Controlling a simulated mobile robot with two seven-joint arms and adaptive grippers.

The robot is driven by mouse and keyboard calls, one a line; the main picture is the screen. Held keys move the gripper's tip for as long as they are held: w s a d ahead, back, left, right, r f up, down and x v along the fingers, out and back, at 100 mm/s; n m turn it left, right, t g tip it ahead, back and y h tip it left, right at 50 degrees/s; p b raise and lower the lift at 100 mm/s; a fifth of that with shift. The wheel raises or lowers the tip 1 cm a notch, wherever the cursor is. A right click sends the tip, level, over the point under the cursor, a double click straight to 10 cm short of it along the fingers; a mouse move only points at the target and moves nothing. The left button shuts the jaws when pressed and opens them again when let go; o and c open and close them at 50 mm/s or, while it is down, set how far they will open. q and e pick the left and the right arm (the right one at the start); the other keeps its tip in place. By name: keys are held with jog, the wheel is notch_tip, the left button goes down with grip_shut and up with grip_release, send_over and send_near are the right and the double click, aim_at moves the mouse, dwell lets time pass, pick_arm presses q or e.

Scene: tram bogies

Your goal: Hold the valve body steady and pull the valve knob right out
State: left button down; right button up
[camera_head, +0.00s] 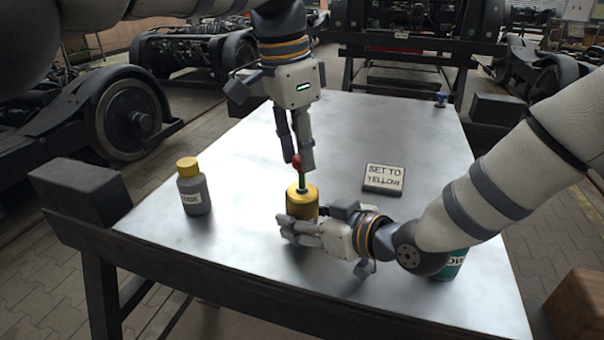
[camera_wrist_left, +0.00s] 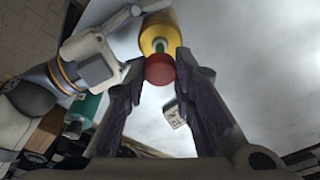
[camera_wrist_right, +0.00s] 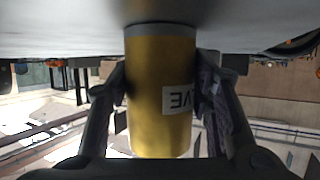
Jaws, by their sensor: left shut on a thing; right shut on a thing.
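The valve body (camera_head: 302,203) is a yellow cylinder with a grey base, upright on the metal table. It also shows in the left wrist view (camera_wrist_left: 158,28) and, with a white label, in the right wrist view (camera_wrist_right: 160,95). The valve knob (camera_head: 296,161) is red, on a stem with a green band above the body; it also shows in the left wrist view (camera_wrist_left: 160,69). My left gripper (camera_head: 301,164) points down from above and is shut on the knob. My right gripper (camera_head: 290,229) lies low from the right and is shut on the valve body's sides.
A grey bottle with a yellow cap (camera_head: 194,187) stands left on the table (camera_head: 370,130). A sign reading "SET TO YELLOW" (camera_head: 384,178) stands right of the valve. A teal container (camera_head: 448,265) is partly hidden behind my right arm. A small blue item (camera_head: 441,99) is at the far right corner.

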aim_at(294, 158)
pick_arm(q)
jog(key=shift+r, duration=0.35)
jog(key=c, duration=1.3)
grip_release()
jog(key=r, duration=0.5)
jog(key=a+r, duration=0.1)
jog(key=r, duration=0.1)
jog(key=shift+s+r, duration=0.2)
jog(key=shift+s, duration=0.05)
pick_arm(e)
jog(key=o, duration=1.3)
